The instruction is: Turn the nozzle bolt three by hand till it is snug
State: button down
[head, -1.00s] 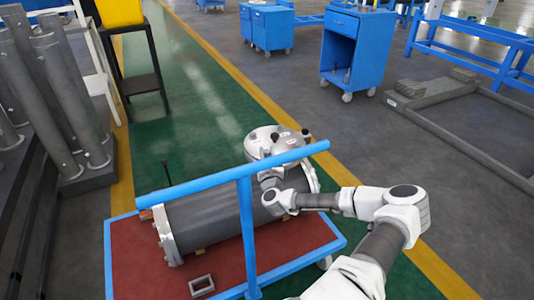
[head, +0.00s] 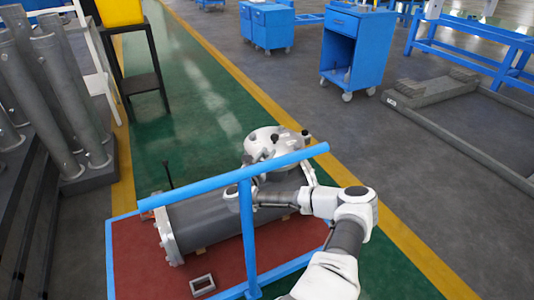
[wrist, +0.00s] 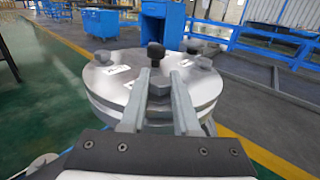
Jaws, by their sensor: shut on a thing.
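The nozzle flange (wrist: 112,88) is a round silver disc on the grey shell (head: 205,222), with several bolts around its rim. In the wrist view the two fingers of my gripper (wrist: 158,78) are closed on the sides of a grey hex bolt head (wrist: 158,88) at the near rim. A black-topped bolt (wrist: 155,52) stands just beyond the fingertips, apart from them. Small white tags lie on the flange, but their marks are too small to read. In the head view the flange (head: 280,143) shows behind the blue rail, and my fingertips are hard to make out.
The shell lies on a red cart bed (head: 135,265) with a blue frame. The cart's blue rail (head: 215,182) crosses in front of the shell, close to my arm. A small grey frame (head: 202,284) lies on the bed.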

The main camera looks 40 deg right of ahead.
jog(key=m+g+h, duration=0.1)
jog(key=m+g, duration=0.1)
jog(key=g, duration=0.2)
jog(key=shift+w+a+r+m+p, duration=0.1)
jog(key=shift+m+p, duration=0.2)
jog(key=shift+m, duration=0.1)
jog(key=shift+r+m+g+p, duration=0.15)
jog(key=shift+m+g+p, duration=0.45)
jog(key=shift+g, duration=0.4)
jog(key=m+g+p, duration=0.1)
jog(key=g+p, duration=0.1)
jog(key=p, duration=0.1)
jog(key=shift+m+g, duration=0.4)
jog(key=shift+m+g+p, duration=0.5)
jog(key=shift+g+p, duration=0.3)
jog(key=shift+p, duration=0.35)
jog(key=c, duration=0.6)
grip_release()
jog(key=shift+c, duration=0.2)
jog(key=shift+f, duration=0.25)
jog(key=shift+f+n+t+b, duration=0.15)
jog(key=shift+n+t+b, duration=0.35)
jog(key=shift+b, duration=0.75)
jog(key=shift+t+b, duration=0.4)
jog(key=shift+b, duration=0.05)
